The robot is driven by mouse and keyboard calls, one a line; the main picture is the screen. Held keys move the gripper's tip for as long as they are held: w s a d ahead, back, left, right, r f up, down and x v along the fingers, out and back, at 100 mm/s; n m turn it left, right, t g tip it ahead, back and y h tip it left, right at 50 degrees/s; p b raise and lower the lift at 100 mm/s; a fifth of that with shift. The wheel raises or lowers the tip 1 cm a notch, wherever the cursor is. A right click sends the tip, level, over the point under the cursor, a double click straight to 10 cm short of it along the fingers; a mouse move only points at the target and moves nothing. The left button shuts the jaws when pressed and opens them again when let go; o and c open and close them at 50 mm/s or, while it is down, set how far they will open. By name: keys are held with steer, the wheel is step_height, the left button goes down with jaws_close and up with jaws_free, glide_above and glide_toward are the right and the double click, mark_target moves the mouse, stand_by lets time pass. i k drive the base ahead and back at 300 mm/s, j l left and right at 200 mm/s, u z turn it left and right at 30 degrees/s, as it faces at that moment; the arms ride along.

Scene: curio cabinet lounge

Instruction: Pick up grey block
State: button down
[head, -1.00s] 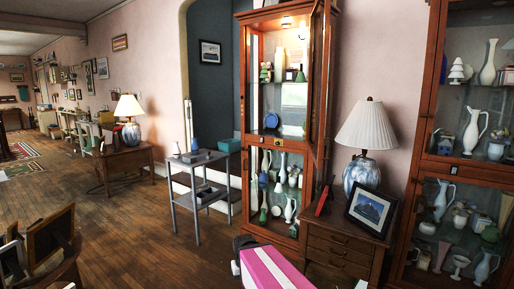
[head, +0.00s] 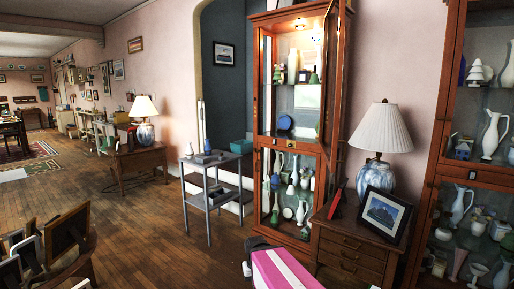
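A flat grey block-like thing (head: 205,157) lies on the top of a small grey metal side table (head: 187,160), left of the tall lit cabinet. It is small and dark in the head view, so its exact shape is hard to tell. A blue vase (head: 208,146) stands right beside it. Another dark thing (head: 214,192) lies on the table's lower shelf, and I cannot tell whether it is a block.
A teal box (head: 241,147) is right of the side table. A pink, white-striped thing (head: 270,270) is low in front. The cabinet (head: 329,120) has an open upper door. Picture frames (head: 67,231) stand bottom left. The wooden floor (head: 145,228) before the side table is clear.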

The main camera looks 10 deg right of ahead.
mark_target(201, 160)
steer(key=u, duration=0.25)
steer(key=i, duration=1.5)
steer(key=i+z, duration=0.15)
steer(key=i, duration=0.35)
steer(key=i+j+z, duration=0.15)
steer(key=i, duration=0.35)
steer(key=i+j+z, duration=0.15)
steer(key=i, duration=0.35)
steer(key=j, duration=0.1)
